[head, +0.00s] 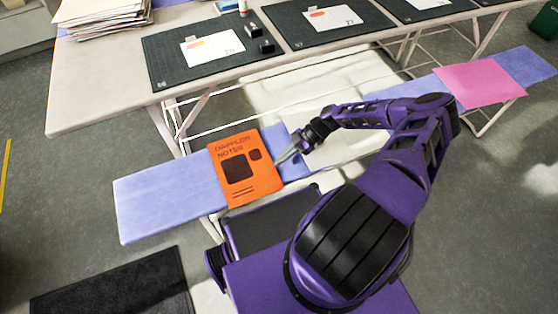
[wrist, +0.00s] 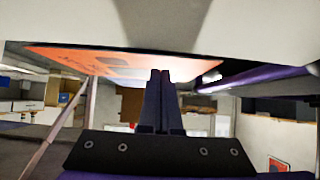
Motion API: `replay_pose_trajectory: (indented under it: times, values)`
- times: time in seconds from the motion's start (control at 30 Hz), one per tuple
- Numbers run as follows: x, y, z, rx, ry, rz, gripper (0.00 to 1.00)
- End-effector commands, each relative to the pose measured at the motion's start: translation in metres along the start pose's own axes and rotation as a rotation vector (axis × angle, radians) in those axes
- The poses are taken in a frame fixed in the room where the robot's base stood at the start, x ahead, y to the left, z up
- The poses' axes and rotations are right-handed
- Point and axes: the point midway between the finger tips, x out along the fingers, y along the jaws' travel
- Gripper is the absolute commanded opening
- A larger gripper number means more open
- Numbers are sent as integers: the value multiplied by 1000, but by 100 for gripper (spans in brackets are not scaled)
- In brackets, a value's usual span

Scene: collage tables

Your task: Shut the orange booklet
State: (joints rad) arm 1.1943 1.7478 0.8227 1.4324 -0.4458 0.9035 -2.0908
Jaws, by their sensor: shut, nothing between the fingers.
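The orange booklet (head: 262,182) lies on the blue bench in the head view. Its printed front cover faces up, and no inner pages show. It looks flat, but I cannot tell whether the cover is pressed fully down. The orange cover also shows at a grazing angle at the top of the wrist view (wrist: 60,55). My gripper (head: 283,157) is beside the booklet's right edge in the head view. Its fingers are together and empty in the wrist view (wrist: 160,75). I cannot tell whether they touch the booklet.
The blue bench (head: 155,207) runs along the front of a table (head: 100,95) with dark mats and cards. A pink sheet (head: 480,83) lies on the bench at the right. A stack of papers (head: 100,15) stands at the back left. The bench's left end is clear.

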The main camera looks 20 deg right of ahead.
Motion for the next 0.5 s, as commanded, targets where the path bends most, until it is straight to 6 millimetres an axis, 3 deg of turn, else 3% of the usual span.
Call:
replay_pose_trajectory:
  times: [0.17,0.5]
  values:
    - [-32,1,1,1,-4,4,0]
    - [-116,1,1,0,-3,4,0]
